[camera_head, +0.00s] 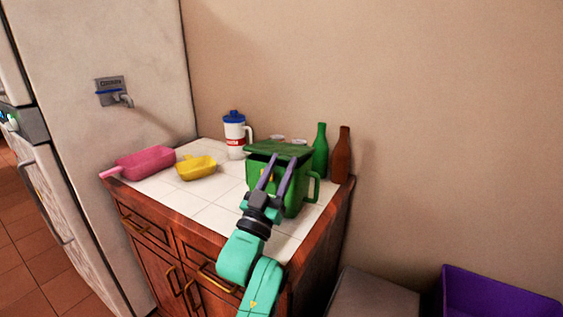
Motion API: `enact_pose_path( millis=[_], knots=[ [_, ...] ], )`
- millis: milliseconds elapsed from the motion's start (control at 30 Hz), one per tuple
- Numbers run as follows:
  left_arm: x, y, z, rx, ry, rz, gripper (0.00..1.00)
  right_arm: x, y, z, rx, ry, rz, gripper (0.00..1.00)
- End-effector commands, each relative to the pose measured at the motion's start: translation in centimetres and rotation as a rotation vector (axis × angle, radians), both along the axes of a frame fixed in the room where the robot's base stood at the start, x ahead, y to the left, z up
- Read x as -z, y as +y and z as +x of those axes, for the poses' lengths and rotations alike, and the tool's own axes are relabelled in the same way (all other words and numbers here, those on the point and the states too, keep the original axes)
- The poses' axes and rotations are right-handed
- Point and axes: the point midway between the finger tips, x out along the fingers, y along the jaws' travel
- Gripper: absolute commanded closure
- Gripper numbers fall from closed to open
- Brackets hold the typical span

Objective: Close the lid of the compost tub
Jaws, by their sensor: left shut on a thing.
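The green compost tub (298,197) stands on the tiled counter top, with a handle on its right side. Its green lid (280,148) lies across the top and looks slightly tilted, with a dark gap below its front edge. My left gripper (281,157) reaches in from the front with purple fingers, its tips at the lid's front edge. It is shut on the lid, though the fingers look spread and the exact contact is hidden. The gripper and arm cover part of the tub's front. My right gripper is not in view.
A white jug with a blue lid (235,137) stands behind left of the tub. Green (320,152) and brown (340,156) bottles stand close on its right. Bare tiles (217,215) lie front left.

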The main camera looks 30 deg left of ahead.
Motion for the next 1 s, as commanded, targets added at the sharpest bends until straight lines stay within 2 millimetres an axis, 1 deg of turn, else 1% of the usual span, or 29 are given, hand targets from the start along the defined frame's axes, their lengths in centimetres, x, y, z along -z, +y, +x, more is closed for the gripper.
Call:
enact_pose_path(
  millis=[33,133,667,700,733,767,1000],
  knots=[
    [0.96,-0.02,0.19,0.002,0.014,-0.005,1.00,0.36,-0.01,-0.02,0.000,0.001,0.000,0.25],
    [1.28,-0.03,0.16,0.002,0.013,-0.005,1.00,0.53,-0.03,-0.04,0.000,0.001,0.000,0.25],
    [1.45,-0.03,0.14,0.001,0.013,-0.004,1.00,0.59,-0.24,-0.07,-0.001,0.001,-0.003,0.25],
    [1.44,-0.03,0.14,0.001,0.012,-0.003,0.43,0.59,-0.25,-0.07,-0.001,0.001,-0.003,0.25],
    [1.42,-0.03,0.13,0.001,0.011,-0.003,0.31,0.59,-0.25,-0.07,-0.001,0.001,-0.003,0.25],
    [1.38,-0.02,0.12,0.001,0.011,-0.003,0.28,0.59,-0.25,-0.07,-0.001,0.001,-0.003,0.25],
    [1.19,-0.02,0.04,0.001,0.005,-0.002,0.28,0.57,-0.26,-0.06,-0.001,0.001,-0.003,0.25]
  ],
)
